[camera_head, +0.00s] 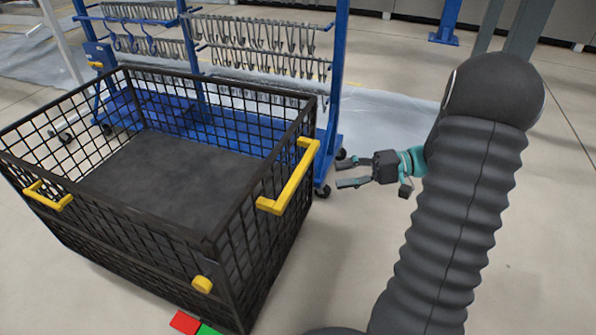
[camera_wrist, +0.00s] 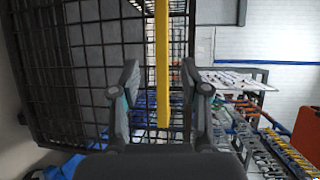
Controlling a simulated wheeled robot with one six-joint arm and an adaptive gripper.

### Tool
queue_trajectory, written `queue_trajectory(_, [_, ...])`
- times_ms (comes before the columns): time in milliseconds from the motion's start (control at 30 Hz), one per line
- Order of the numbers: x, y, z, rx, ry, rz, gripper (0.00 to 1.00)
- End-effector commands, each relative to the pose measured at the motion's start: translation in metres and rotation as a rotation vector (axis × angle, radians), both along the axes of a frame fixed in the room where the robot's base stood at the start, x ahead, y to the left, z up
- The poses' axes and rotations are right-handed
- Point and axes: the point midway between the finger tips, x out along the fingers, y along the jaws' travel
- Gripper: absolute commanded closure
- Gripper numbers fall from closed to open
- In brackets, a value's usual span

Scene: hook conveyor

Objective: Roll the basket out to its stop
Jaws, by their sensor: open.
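The basket (camera_head: 212,241) is a black wire-mesh bin with a dark flat floor and appears empty. A yellow bar handle (camera_head: 290,182) is on its right side, and another yellow handle (camera_head: 48,196) is on its near left side. A yellow knob (camera_head: 202,285) sits low near its front corner. My gripper (camera_head: 347,172) is open and empty, just right of the basket, with its fingers pointing at it. In the wrist view the yellow handle (camera_wrist: 162,65) stands upright between the two fingers of my gripper (camera_wrist: 160,88), seemingly beyond the tips; contact cannot be told.
A blue wheeled rack (camera_head: 335,95) with rows of metal hooks (camera_head: 262,62) stands close behind the basket. A red patch (camera_head: 185,322) and a green patch (camera_head: 208,330) lie on the floor by the basket's front corner. The floor at the right is clear.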

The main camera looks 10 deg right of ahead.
Motion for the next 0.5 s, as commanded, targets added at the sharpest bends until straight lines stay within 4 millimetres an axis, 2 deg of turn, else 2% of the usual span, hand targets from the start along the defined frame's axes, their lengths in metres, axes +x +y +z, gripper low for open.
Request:
queue_trajectory(100, [0.008,-0.021,-0.009,0.077,-0.040,-0.052,0.54])
queue_trajectory(233, [0.013,-0.031,-0.013,0.116,-0.068,-0.080,0.54])
queue_trajectory(367, [0.015,-0.026,-0.013,0.125,-0.075,-0.086,0.54])
queue_trajectory(500, [0.019,-0.006,-0.013,0.123,-0.074,-0.083,0.54])
